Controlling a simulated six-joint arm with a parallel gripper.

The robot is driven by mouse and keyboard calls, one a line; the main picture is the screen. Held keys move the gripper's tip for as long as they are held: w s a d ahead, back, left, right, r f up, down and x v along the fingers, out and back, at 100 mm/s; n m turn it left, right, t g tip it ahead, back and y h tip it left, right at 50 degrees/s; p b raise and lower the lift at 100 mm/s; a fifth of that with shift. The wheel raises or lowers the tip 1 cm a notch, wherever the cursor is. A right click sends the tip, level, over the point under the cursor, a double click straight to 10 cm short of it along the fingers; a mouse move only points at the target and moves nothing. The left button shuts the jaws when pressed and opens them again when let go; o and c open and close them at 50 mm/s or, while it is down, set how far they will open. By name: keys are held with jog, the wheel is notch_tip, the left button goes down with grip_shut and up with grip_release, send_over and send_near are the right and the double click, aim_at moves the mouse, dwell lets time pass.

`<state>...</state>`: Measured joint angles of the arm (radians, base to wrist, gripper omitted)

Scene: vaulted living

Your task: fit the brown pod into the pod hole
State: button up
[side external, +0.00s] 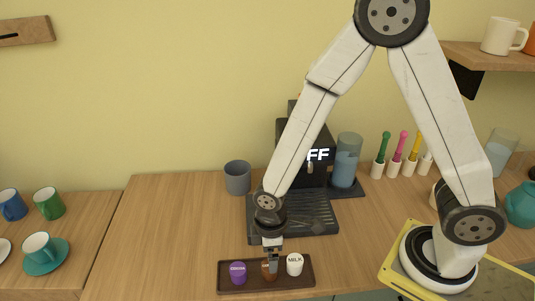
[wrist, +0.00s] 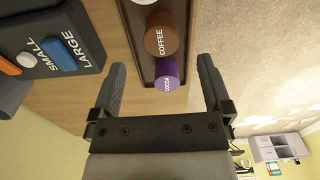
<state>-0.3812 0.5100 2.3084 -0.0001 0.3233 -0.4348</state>
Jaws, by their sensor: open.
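The brown pod (side external: 265,271), lettered COFFEE in the wrist view (wrist: 161,36), stands in a dark tray (side external: 302,280) between a purple COCOA pod (side external: 238,273) and a white MILK pod (side external: 295,265). My gripper (side external: 271,268) points down at the brown pod and partly covers it in the side view. In the wrist view my gripper (wrist: 160,68) is open and empty, its fingers spread to either side of the pod row, with the purple pod (wrist: 168,76) nearest. I cannot tell the exact height above the pods. I cannot make out the pod hole.
A black coffee machine (side external: 289,133) stands behind the tray; its SMALL and LARGE buttons show in the wrist view (wrist: 60,53). A grey cup (side external: 237,178) is left of it, a water tank (side external: 346,160) right. The counter left of the tray is clear.

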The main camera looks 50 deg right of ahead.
jog(key=shift+a+f, duration=0.15)
jog(key=shift+f, duration=2.35)
jog(key=shift+c, duration=0.3)
jog(key=c, duration=1.3)
